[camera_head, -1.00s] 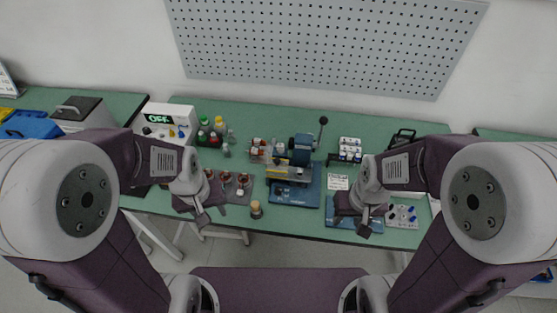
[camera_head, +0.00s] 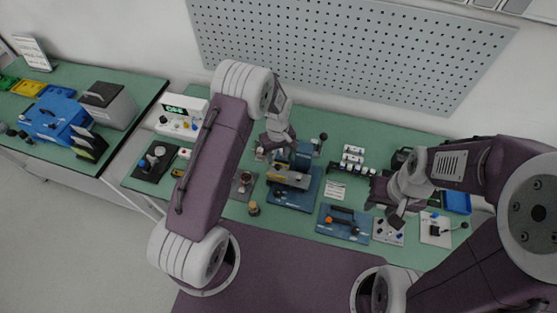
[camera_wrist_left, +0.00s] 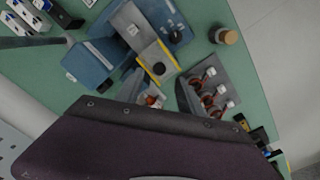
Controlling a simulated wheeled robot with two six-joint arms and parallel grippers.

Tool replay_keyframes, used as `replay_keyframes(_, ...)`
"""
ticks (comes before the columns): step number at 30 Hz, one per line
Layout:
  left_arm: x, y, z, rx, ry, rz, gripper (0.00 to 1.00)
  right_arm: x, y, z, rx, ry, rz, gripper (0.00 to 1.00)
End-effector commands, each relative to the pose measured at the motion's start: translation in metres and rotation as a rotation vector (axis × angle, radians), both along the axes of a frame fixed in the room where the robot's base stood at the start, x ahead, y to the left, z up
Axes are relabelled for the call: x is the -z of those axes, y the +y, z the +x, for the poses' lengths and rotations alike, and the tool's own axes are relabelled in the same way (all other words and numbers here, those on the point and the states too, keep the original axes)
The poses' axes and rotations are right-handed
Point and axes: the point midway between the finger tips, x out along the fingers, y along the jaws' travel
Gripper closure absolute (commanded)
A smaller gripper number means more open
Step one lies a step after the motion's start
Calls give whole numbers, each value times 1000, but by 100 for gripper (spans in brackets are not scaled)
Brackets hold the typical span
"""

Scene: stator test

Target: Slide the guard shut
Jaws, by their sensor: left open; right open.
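A blue bench machine (camera_head: 300,158) stands on a blue base plate (camera_head: 296,197) in the middle of the table. A pale yellow sliding piece, seemingly the guard (camera_head: 287,176), runs along its front; in the left wrist view the guard (camera_wrist_left: 154,57) has a black knob at its near end. How far it is closed is unclear. My left gripper (camera_head: 272,148) is at the back left of the machine. Its fingers (camera_wrist_left: 158,94) are open, empty and close to the guard's knob end. My right gripper (camera_head: 388,208) is open above the table to the right, apart from the machine.
A lever with a black ball (camera_head: 323,137) rises from the machine's back right. A tray of copper-coloured parts (camera_wrist_left: 212,88) lies beside it. A small brown-and-cream pot (camera_head: 254,209) stands in front. A blue board (camera_head: 343,224) with an orange-and-black tool lies right.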

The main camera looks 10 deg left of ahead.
Motion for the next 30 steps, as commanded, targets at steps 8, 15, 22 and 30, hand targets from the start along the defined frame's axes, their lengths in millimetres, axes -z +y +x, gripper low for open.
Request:
replay_keyframes(8, 44, 0, -1, 0, 3, 0, 55, -19, 0, 0, 0, -1, 0, 59)
replay_keyframes(15, 51, 0, 0, 0, -1, 0, 55, -19, 0, 0, 0, -1, 0, 59)
replay_keyframes(22, 51, 0, 0, 0, -1, 0, 94, -19, 0, 0, 0, -1, 0, 59)
replay_keyframes(30, 50, 0, 0, 0, -3, 0, 100, -19, 0, 0, 0, -1, 0, 59)
